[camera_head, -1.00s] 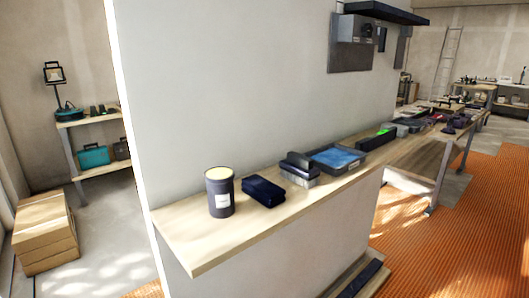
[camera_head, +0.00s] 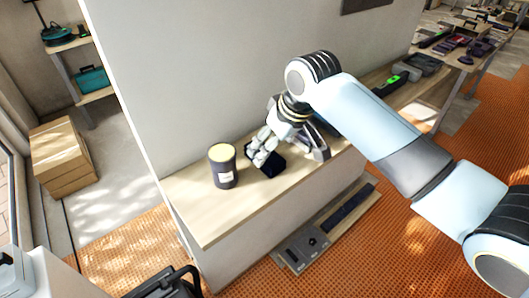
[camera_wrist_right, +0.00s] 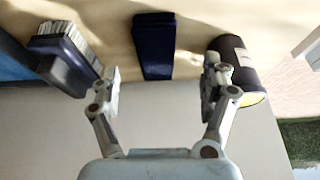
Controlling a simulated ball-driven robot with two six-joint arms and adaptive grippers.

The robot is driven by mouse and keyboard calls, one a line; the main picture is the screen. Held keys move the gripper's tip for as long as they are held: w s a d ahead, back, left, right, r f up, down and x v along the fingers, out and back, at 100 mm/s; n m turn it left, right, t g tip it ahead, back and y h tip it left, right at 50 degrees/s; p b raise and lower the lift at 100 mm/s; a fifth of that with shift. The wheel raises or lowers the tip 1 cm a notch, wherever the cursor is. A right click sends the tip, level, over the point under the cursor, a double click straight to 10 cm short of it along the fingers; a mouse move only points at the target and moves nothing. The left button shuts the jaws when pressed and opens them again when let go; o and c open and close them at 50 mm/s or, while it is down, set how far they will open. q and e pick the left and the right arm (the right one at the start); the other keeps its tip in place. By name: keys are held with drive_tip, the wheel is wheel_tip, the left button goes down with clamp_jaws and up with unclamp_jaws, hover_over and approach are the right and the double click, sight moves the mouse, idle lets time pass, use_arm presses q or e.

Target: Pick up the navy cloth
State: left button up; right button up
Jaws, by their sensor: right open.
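The navy cloth (camera_head: 271,165) lies folded in a flat block on the narrow wooden shelf, between a dark can and a brush. My right gripper (camera_head: 263,151) is over it in the head view and hides part of it. In the right wrist view the cloth (camera_wrist_right: 153,48) lies ahead, between the lines of the two spread fingers. The right gripper (camera_wrist_right: 161,78) is open and empty, with a gap on both sides of the cloth. I cannot tell its exact height above the shelf. My left gripper is not in view.
The dark can (camera_head: 222,167) with a yellowish top stands left of the cloth, close to one finger in the right wrist view (camera_wrist_right: 240,65). The white-bristled brush (camera_wrist_right: 66,52) is by the other finger. A wall (camera_head: 190,70) stands behind the shelf (camera_head: 205,222).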

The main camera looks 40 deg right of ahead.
drive_tip(key=shift+x, duration=0.75)
drive_tip(key=x, duration=0.2)
drive_tip(key=p+x, duration=0.1)
drive_tip(key=x, duration=0.1)
drive_tip(key=shift+w+d, duration=0.2)
drive_tip(key=shift+d, duration=0.05)
drive_tip(key=shift+w+f, duration=0.15)
drive_tip(key=shift+f, duration=0.25)
drive_tip(key=c, duration=1.3)
drive_tip(key=shift+o, duration=0.2)
drive_tip(key=shift+r, duration=0.1)
